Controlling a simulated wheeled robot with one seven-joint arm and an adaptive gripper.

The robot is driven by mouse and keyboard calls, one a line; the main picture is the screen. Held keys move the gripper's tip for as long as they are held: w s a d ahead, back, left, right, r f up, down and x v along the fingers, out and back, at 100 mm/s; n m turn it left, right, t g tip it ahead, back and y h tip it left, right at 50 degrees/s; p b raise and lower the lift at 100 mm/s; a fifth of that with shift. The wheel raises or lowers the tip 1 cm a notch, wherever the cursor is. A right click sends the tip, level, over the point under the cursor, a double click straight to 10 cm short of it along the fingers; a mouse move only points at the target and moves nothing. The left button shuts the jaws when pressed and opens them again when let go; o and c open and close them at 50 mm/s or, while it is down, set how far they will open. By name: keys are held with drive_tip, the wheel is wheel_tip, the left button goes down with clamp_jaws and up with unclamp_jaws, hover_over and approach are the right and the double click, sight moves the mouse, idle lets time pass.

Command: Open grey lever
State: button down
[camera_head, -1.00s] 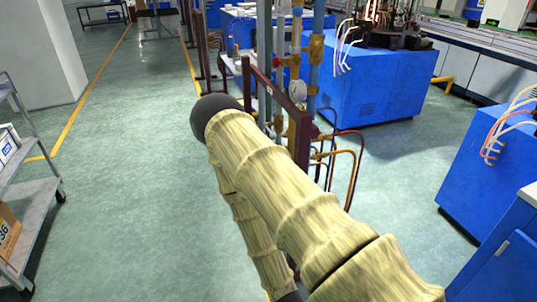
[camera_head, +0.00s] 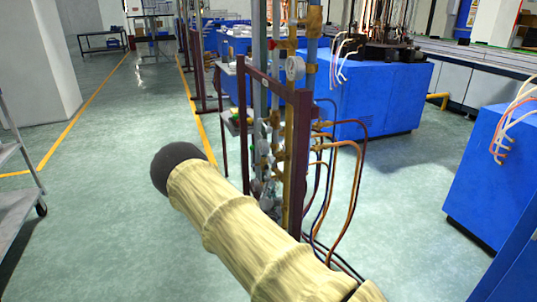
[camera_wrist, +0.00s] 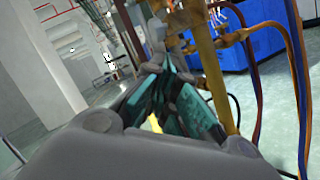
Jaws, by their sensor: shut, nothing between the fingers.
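A rack of vertical pipes (camera_head: 290,120) with a dark red frame stands in the middle of the head view. It carries gauges, brass fittings and small grey valve parts (camera_head: 263,150); I cannot single out the grey lever among them. In the wrist view, my gripper (camera_wrist: 166,68) is shut and empty, with teal pads on its dark fingers. The fingertips point at the rack, just left of a yellow pipe (camera_wrist: 210,65). A grey part (camera_wrist: 156,30) shows just beyond the tips; contact cannot be told.
Orange and dark hoses (camera_head: 350,185) hang on the rack's right side. Blue machine cabinets (camera_head: 370,95) stand behind and at the right (camera_head: 480,185). A grey cart (camera_head: 15,205) is at the left edge. The green floor left of my arm is clear.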

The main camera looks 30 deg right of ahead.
drive_tip(key=w+r+n+t+b, duration=0.1)
drive_tip(key=w+r+n+t, duration=0.1)
drive_tip(key=r, duration=0.3)
drive_tip(key=shift+w+a+n+t+h, duration=0.3)
drive_tip(key=shift+w+n+h, duration=0.1)
drive_tip(key=shift+w+n, duration=0.3)
drive_tip(key=shift+w+d, duration=0.1)
drive_tip(key=s+r+b+x, duration=0.1)
drive_tip(key=r+b+x, duration=0.1)
drive_tip(key=x, duration=1)
drive_tip(key=shift+d+r, duration=0.25)
drive_tip(key=shift+d, duration=0.1)
drive_tip(key=shift+s+r, duration=0.15)
drive_tip(key=shift+s+r+y+p, duration=0.1)
drive_tip(key=shift+r+y+p, duration=0.2)
drive_tip(key=shift+p, duration=0.3)
